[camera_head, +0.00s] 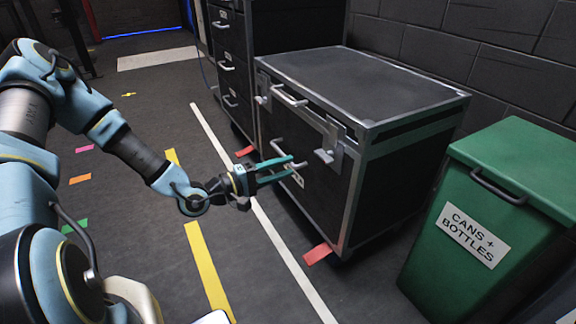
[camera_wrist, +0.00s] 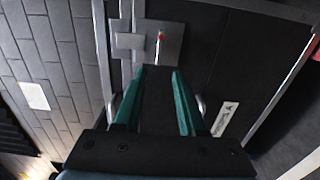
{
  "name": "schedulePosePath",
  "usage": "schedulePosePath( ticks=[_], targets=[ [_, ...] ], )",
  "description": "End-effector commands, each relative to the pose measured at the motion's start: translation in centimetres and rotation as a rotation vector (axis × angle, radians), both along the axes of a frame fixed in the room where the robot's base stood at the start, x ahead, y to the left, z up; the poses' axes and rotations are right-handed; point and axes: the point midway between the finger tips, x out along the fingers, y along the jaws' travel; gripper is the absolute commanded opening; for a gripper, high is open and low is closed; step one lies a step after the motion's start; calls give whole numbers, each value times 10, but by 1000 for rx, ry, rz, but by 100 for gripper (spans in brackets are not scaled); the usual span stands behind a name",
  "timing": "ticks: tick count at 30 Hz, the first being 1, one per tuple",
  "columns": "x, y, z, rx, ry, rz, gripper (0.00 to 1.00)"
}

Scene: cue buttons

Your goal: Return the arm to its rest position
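My gripper (camera_head: 294,165) reaches out in front of the black flight case (camera_head: 370,85) in the head view. Its two teal fingers are apart with nothing between them. They are close to the case's front face, near a silver handle and a latch plate; I cannot tell whether they touch it. In the wrist view my gripper (camera_wrist: 158,72) shows the fingers spread, with a metal latch plate (camera_wrist: 185,45) beyond the tips. My blue and grey arm extends from the left of the head view, bent at the elbow.
A green bin (camera_head: 520,170) labelled "CANS + BOTTLES" stands at the right. A taller black drawer case (camera_head: 230,60) stands behind the flight case. Floor tape strips, including a yellow one (camera_head: 207,270), mark the floor. The floor left of the cases is mostly clear.

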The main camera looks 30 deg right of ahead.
Motion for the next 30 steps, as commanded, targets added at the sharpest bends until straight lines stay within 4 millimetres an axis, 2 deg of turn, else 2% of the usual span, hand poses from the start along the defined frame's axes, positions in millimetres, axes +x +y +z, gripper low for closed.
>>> schedulePosePath(
  ticks=[12,17,20,24,27,30],
  targets=[
    [1,0,-1,8,-6,1,40],
    [15,13,-15,147,-99,10,40],
    [35,37,-32,336,-215,21,40],
    [71,94,-46,647,-377,39,40],
    [92,142,-44,856,-460,47,40],
    [108,193,-30,1051,-508,57,40]
  ],
)
